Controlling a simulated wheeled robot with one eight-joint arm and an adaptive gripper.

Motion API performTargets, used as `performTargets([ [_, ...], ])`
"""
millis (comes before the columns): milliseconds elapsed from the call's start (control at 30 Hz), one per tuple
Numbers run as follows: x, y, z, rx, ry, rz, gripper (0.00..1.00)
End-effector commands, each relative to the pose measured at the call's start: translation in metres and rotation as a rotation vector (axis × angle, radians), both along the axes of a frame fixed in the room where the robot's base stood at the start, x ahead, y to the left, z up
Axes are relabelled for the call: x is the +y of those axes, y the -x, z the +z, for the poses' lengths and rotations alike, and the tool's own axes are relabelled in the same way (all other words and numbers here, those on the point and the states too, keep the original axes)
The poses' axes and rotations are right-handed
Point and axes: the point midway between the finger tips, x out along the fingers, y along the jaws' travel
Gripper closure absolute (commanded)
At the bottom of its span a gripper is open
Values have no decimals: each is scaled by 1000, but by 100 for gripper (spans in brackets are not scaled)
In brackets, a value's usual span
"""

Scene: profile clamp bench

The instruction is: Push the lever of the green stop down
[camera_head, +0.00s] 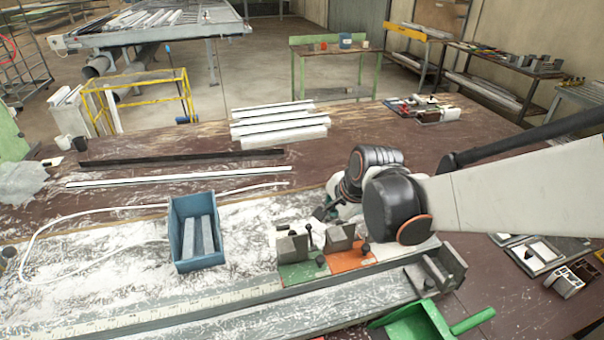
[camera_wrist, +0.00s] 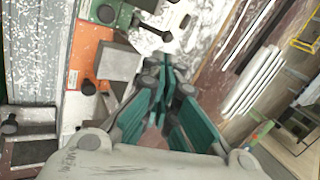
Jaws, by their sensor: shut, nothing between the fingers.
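The green stop (camera_head: 300,271) sits on the bench rail, a green plate with a grey block on it. My gripper (camera_head: 323,212) is partly hidden behind my wrist in the head view, behind the stops and close to the lever. In the wrist view its teal fingers (camera_wrist: 163,82) are shut and empty, apart from the knob.
An orange stop (camera_head: 347,257) with a grey block stands directly right of the green one. A grey end clamp (camera_head: 440,267) is farther right. A blue bin (camera_head: 178,232) with grey bars stands left. A green dustpan (camera_head: 415,322) lies in front. White profiles (camera_head: 275,125) lie behind.

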Motion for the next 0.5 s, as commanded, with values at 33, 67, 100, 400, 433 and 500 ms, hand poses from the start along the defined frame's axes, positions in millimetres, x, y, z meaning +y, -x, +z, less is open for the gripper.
performTargets([
  [33, 1, -2, -4, 0, 0, 1, 100],
  [67, 1, -4, -7, 0, 0, 1, 100],
  [100, 2, -6, -11, 0, 0, 1, 100],
  [400, 12, -28, -54, 0, 1, 2, 100],
  [433, 12, -30, -58, 0, 1, 2, 100],
  [500, 14, -34, -67, 0, 1, 2, 100],
])
